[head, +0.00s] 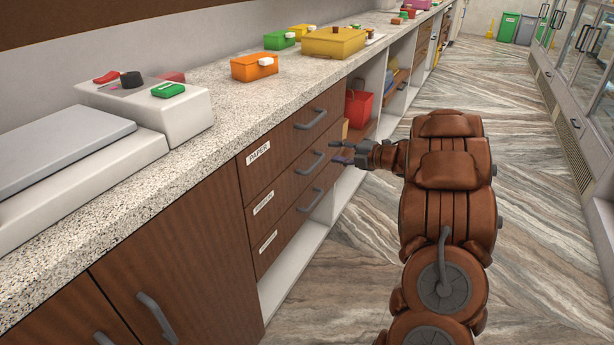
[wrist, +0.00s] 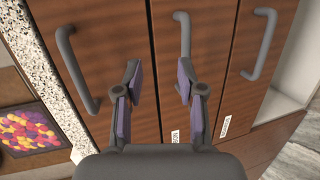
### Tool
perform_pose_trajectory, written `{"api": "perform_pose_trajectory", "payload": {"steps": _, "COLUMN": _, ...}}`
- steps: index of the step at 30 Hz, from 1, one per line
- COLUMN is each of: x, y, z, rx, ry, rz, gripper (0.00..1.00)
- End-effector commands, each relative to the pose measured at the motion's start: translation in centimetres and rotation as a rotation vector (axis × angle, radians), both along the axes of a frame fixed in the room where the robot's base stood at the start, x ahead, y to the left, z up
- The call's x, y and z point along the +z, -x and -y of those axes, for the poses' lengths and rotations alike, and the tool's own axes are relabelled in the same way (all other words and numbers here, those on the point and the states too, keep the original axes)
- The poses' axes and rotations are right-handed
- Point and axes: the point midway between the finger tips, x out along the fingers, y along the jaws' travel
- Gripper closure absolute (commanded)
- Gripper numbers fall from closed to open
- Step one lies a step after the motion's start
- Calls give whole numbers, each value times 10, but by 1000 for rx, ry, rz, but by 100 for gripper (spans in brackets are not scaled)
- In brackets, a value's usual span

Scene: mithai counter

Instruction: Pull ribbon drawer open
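A stack of three brown wooden drawers stands under the counter, each with a grey bar handle and a white label. The top label (head: 258,153) seems to read "PAPER"; the middle label (head: 263,203) and bottom label (head: 268,242) are too small to read surely. My gripper (head: 337,152) is open and empty in front of the drawers, near the middle handle (head: 311,166). In the wrist view my gripper (wrist: 158,68) points at the drawer fronts; the middle handle (wrist: 184,32) lies partly behind the right finger. All three drawers look shut.
The speckled counter (head: 228,131) runs above, holding an orange box (head: 254,68) and a yellow box (head: 333,43). Open shelves beyond the drawers hold a red bag (head: 358,108). The striped floor (head: 350,285) beside the drawers is clear.

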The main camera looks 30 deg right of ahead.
Motion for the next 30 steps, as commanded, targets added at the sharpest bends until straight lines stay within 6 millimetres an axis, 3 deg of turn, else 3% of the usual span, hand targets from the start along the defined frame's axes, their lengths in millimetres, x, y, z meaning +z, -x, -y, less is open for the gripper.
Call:
{"api": "perform_pose_trajectory", "payload": {"steps": 1, "x": -19, "y": 8, "z": -2, "rx": 45, "ry": -7, "rz": 10, "gripper": 61}}
{"api": "perform_pose_trajectory", "payload": {"steps": 3, "x": -30, "y": 16, "z": -9, "rx": 104, "ry": -17, "rz": 24, "gripper": 61}}
{"api": "perform_pose_trajectory", "payload": {"steps": 9, "x": -42, "y": 23, "z": -23, "rx": 184, "ry": -31, "rz": 44, "gripper": 61}}
{"api": "perform_pose_trajectory", "payload": {"steps": 22, "x": -52, "y": -24, "z": -56, "rx": 195, "ry": -30, "rz": 47, "gripper": 61}}
{"api": "perform_pose_trajectory", "payload": {"steps": 30, "x": -56, "y": -40, "z": -63, "rx": 187, "ry": -29, "rz": 45, "gripper": 61}}
